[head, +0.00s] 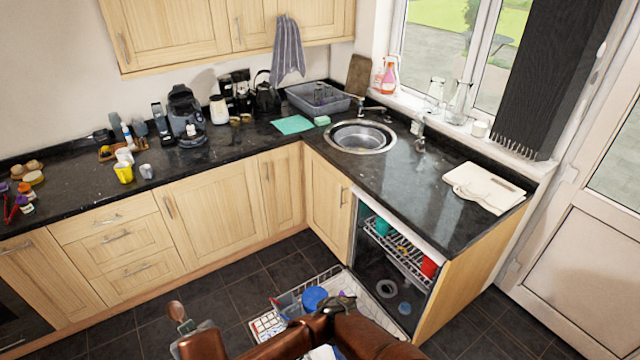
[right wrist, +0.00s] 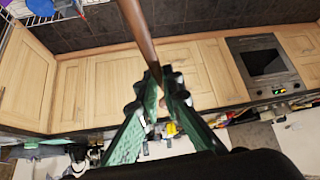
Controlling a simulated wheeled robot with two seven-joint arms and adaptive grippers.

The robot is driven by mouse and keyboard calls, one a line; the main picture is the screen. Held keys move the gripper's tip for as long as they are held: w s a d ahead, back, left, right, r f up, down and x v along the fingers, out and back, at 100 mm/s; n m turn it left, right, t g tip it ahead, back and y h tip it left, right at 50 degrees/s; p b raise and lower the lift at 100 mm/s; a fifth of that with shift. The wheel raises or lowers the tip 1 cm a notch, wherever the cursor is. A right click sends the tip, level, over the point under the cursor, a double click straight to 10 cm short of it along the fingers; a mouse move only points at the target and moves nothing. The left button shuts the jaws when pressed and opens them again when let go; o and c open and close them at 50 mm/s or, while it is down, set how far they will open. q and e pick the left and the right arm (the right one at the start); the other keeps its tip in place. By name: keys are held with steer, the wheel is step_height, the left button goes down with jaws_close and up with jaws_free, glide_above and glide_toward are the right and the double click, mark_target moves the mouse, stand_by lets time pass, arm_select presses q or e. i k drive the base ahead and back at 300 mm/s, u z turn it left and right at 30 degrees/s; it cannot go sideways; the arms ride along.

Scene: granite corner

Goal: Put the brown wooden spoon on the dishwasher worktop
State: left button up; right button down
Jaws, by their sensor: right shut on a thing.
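In the right wrist view my right gripper (right wrist: 165,88) has its green-lined fingers shut on the brown wooden spoon (right wrist: 141,35). The spoon's long brown shaft runs from the fingertips to the top edge, where the rest of it is cut off. The dishwasher worktop (head: 440,223) is the dark granite stretch at the right, above the open dishwasher (head: 385,265).
The sink (head: 360,136) and tap (head: 419,144) are behind. Free granite lies between sink and book. The dishwasher's lower rack (head: 270,322) is pulled out low in front; its upper rack (head: 400,250) holds cups.

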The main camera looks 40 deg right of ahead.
mark_target(459, 222)
steer(key=z, duration=3.4)
steer(key=i, duration=3.5)
steer(key=u, duration=4.1)
